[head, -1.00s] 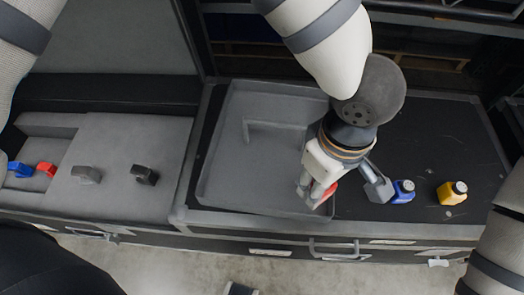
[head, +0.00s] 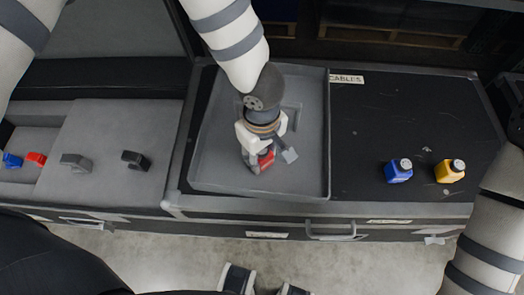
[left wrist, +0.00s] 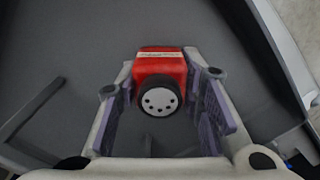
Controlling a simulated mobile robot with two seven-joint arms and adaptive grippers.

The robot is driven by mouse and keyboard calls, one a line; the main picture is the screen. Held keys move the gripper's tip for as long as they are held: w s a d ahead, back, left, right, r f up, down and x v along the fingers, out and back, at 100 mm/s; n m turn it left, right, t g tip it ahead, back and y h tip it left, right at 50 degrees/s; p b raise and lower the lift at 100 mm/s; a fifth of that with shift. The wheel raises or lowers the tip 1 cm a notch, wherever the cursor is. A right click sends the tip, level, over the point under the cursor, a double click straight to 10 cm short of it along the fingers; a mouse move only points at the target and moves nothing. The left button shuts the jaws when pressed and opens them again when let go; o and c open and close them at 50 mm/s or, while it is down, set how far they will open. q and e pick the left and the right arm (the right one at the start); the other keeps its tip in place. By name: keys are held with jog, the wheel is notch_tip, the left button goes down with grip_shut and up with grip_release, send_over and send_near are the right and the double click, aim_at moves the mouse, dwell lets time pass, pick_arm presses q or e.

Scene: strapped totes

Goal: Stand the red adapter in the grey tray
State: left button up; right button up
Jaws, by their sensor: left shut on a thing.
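The red adapter (head: 266,161) is between the fingers of my left gripper (head: 258,158), inside the outline of the grey tray (head: 207,178). In the left wrist view the adapter (left wrist: 160,64) has a red body with a pale label, and its round, holed grey connector face (left wrist: 158,100) points toward the camera. The gripper's fingers (left wrist: 163,108) are shut on it from both sides. The adapter looks roughly upright over the tray floor; I cannot tell whether it touches the floor. My right gripper is not in view.
A blue adapter (head: 398,170) and a yellow adapter (head: 450,171) stand on the black top right of the tray. A raised bracket shape (left wrist: 28,112) lies on the tray floor. Small connectors sit in grey foam (head: 105,180) at left. The tray's left part is clear.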

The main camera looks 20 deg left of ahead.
pick_arm(q)
jog(key=shift+f, duration=0.15)
jog(key=o, duration=1.2)
notch_tip(320, 180, up, 12)
jog(key=shift+r+p, duration=0.2)
jog(key=shift+p, duration=0.6)
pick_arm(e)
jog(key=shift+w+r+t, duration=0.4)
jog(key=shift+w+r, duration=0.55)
